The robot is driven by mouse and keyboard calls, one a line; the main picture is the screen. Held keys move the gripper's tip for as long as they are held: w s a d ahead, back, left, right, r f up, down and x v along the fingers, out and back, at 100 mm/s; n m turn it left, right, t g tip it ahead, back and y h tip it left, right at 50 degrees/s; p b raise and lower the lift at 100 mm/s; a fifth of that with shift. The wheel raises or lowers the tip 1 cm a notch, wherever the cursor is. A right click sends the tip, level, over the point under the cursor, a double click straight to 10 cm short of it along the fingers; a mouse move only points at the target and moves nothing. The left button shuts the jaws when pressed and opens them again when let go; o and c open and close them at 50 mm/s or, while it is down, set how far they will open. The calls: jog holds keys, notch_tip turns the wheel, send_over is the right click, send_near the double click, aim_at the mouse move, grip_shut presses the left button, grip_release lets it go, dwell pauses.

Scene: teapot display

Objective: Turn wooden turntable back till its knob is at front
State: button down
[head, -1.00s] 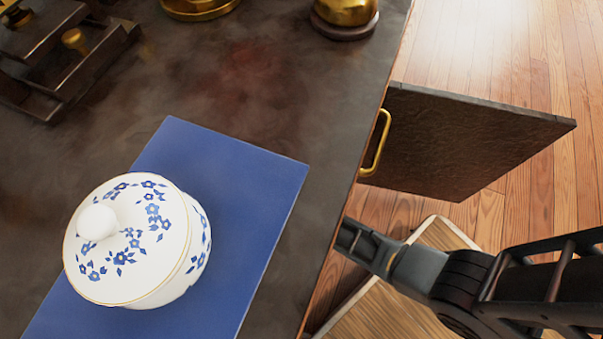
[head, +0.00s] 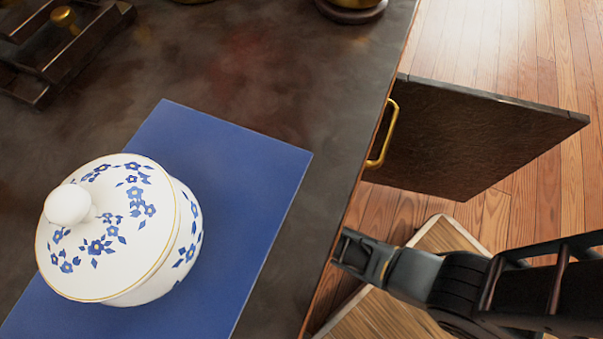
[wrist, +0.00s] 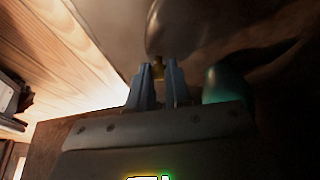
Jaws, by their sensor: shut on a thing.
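My gripper (wrist: 159,72) is shut on a small brass-coloured piece (wrist: 158,68), which looks like a knob, between its two blue-grey fingers in the wrist view. A smooth brownish surface lies just beyond it; I cannot tell whether this is the turntable. In the head view my gripper (head: 352,252) is at the right edge of the dark tabletop, and its fingertips are hidden there. No turntable can be made out for certain in the head view. A light wooden board with a pale rim (head: 440,232) shows low down, partly behind my arm.
A white lidded pot with blue flowers (head: 120,225) stands on a blue mat (head: 240,170) on the dark tabletop (head: 250,60). A dark door (head: 470,140) with a brass handle (head: 384,133) stands open at right, above plank flooring (head: 540,60). Dark trays (head: 70,45) stand at upper left.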

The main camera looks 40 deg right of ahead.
jog(key=shift+s+a, duration=0.1)
jog(key=shift+a, duration=0.05)
dwell(0.3)
jog(key=c, duration=1.1)
grip_release()
jog(key=shift+o, duration=0.2)
jog(key=p+v, duration=0.3)
jog(key=v, duration=0.4)
jog(key=shift+a+r+p, duration=0.15)
jog(key=shift+r+p, duration=0.15)
jog(key=shift+p, duration=0.05)
jog(key=shift+s, duration=0.1)
